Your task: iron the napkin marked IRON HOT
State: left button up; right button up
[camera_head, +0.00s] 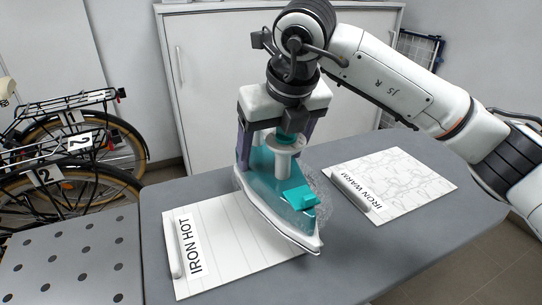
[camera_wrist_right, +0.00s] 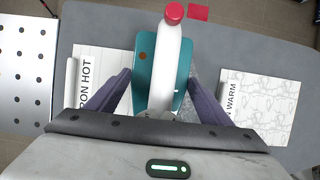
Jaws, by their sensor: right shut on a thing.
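The teal and white iron (camera_head: 262,180) is held by my right gripper (camera_head: 272,150), whose purple fingers are shut around its white handle (camera_wrist_right: 163,75). The iron is over the right part of the napkin marked IRON HOT (camera_head: 215,235); I cannot tell whether its soleplate touches the cloth. This napkin has faint straight lines and a white bar along its left edge; the iron hides part of it. The napkin marked IRON WARM (camera_head: 400,180) lies to the right, with a wrinkle-like pattern. The left gripper is out of view.
Both napkins lie on a grey ironing surface (camera_head: 350,255). A perforated metal surface (camera_head: 75,260) adjoins at the left. Bicycles (camera_head: 70,150) stand beyond it, and a white cabinet (camera_head: 210,90) is behind. A translucent crinkled patch (camera_head: 322,187) shows beside the iron.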

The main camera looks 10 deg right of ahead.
jog(key=shift+r+p, duration=0.95)
jog(key=shift+r, duration=1.3)
